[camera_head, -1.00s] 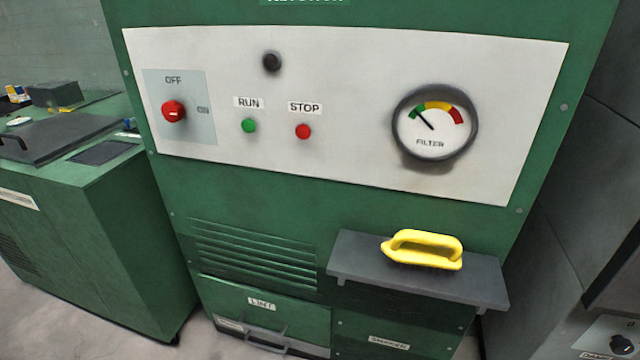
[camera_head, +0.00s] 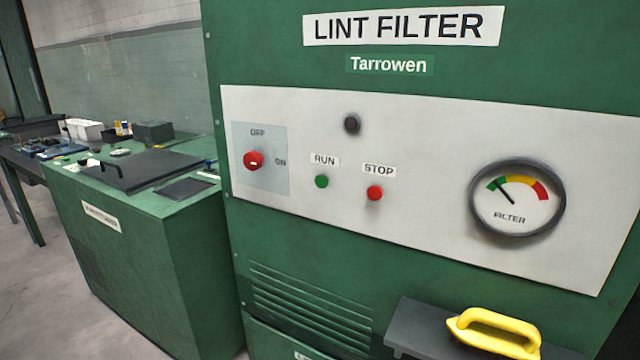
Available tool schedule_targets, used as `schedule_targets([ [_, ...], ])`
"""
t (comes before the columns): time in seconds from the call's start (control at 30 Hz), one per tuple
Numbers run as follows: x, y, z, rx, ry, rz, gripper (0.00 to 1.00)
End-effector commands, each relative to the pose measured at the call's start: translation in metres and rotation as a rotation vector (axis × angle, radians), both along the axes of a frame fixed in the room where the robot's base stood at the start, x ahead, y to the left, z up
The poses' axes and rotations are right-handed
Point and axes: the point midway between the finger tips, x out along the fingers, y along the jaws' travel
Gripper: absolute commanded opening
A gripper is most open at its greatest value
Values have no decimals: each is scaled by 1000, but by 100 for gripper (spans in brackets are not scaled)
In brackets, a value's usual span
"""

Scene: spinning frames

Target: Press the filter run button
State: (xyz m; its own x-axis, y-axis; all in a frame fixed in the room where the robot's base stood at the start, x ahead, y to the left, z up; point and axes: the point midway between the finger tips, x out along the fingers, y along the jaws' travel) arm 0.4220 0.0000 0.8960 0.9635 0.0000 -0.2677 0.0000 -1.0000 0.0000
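The green RUN button (camera_head: 321,181) sits on the white control panel (camera_head: 430,140) of the green lint filter cabinet, under a RUN label. The red STOP button (camera_head: 375,193) is to its right. A red OFF/ON knob (camera_head: 253,160) on a pale plate is to the left. A dark round lamp or knob (camera_head: 352,124) sits above the two buttons and looks unlit. The round FILTER gauge (camera_head: 517,197) is at the right, its needle near the green zone. My gripper is not in view.
A grey shelf (camera_head: 415,325) juts out below the panel and carries a yellow-handled brush (camera_head: 495,330). A lower green cabinet (camera_head: 140,235) with a dark lid stands at the left. A workbench (camera_head: 25,160) with small items is farther back. Floor shows at lower left.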

Motion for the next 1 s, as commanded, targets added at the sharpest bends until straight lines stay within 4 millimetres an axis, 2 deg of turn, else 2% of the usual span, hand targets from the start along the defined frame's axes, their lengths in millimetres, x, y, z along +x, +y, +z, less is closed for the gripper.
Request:
schedule_targets([
  [0.13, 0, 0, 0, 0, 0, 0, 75],
  [0.9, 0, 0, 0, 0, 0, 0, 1],
  [1.0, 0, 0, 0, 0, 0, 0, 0],
])
